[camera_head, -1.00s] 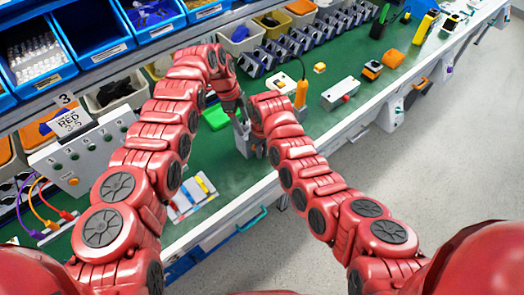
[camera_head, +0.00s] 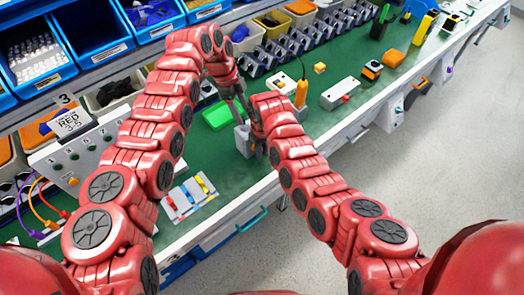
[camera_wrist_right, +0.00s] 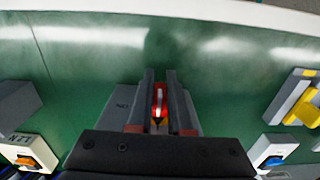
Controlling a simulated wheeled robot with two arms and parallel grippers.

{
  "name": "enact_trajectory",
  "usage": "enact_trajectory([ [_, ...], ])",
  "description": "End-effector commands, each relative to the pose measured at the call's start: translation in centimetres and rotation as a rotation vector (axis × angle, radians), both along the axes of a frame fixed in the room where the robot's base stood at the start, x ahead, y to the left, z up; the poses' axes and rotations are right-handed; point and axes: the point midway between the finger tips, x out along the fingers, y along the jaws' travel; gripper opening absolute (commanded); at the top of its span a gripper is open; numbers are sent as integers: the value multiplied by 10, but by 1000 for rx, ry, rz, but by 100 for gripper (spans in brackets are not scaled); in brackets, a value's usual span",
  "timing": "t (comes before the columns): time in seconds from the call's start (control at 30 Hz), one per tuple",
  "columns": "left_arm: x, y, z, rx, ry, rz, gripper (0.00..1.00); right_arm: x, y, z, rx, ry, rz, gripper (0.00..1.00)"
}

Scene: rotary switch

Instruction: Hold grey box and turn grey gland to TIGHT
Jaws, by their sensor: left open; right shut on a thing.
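The grey box (camera_head: 242,138) stands on the green mat near the front edge of the bench. In the right wrist view, part of the grey box (camera_wrist_right: 118,102) shows left of the fingers, with small lettering on it. My right gripper (camera_head: 257,130) is at its right side, and in the right wrist view (camera_wrist_right: 160,100) its fingers are shut on a narrow part with a red and white mark, apparently the grey gland; the gland is mostly hidden. My left gripper (camera_head: 241,108) is open, just above and behind the box. The TIGHT marking cannot be read.
A green tray (camera_head: 217,115) lies behind and left of the box. A panel with coloured cables (camera_head: 75,150) is at the left. Blue bins line the back.

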Motion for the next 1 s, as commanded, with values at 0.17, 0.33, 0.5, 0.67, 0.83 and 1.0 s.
enact_trajectory([
  [0.17, 0, 0, 0, 0, 0, 0, 68, 0, 0, 0, 1, -1, 0, 0],
  [0.33, 1, 0, 10, -1, -2, 0, 65, 0, 0, 0, 1, -1, 0, 0],
  [0.5, 1, 1, 33, 0, -1, -1, 65, 0, 0, 0, 1, -1, 0, 0],
  [0.67, 0, 0, 24, -1, 3, -1, 65, 0, 0, 0, 1, -1, 0, 0],
  [0.83, -1, 0, 0, 0, 5, -2, 65, 0, 0, 0, 0, -1, 0, 0],
  [1.0, -1, -2, -27, -3, 3, -4, 65, 0, 0, 0, 1, -1, 0, 0],
])
